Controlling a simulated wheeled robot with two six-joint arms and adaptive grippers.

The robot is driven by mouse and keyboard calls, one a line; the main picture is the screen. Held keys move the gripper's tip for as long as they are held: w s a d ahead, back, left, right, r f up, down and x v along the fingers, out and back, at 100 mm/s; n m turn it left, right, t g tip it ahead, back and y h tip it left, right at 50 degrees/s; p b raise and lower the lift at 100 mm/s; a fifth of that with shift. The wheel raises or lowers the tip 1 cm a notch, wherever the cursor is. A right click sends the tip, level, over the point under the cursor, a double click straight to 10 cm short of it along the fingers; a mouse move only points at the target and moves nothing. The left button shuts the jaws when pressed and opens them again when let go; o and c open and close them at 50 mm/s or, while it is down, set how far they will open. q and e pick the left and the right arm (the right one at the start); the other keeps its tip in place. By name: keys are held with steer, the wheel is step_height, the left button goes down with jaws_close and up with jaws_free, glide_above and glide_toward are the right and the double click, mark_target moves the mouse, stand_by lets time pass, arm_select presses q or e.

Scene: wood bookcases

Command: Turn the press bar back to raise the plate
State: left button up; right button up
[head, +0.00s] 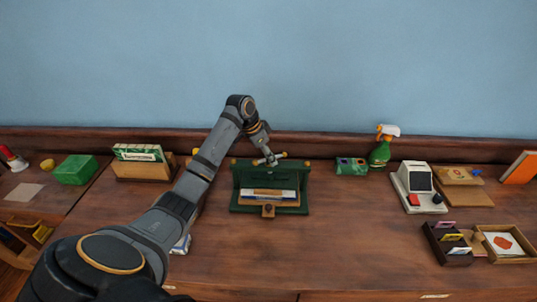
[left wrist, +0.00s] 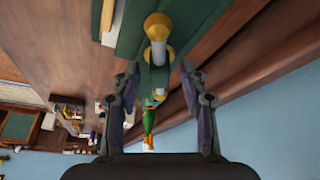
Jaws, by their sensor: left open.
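The green press (head: 233,200) stands on the wooden counter, with a layered cream, blue and brown stack in it and a small wooden block with a knob at its front. The press bar (head: 281,155) lies across its top, partly hidden by my left gripper (head: 268,159). In the left wrist view, a brass ball and collar of the press bar (left wrist: 158,28) show ahead of and between the fingers of my open left gripper (left wrist: 161,72). Neither finger visibly grips it. The plate inside the press cannot be made out clearly. My right gripper is not in view.
A green spray bottle (head: 380,152) and green box (head: 352,166) stand right of the press. Further right are a card terminal (head: 417,186) and a wooden organiser (head: 447,243). A card holder (head: 140,168) stands left. The counter in front of the press is clear.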

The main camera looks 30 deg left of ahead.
arm_select(q)
steer(key=shift+c, duration=0.6)
jaws_close()
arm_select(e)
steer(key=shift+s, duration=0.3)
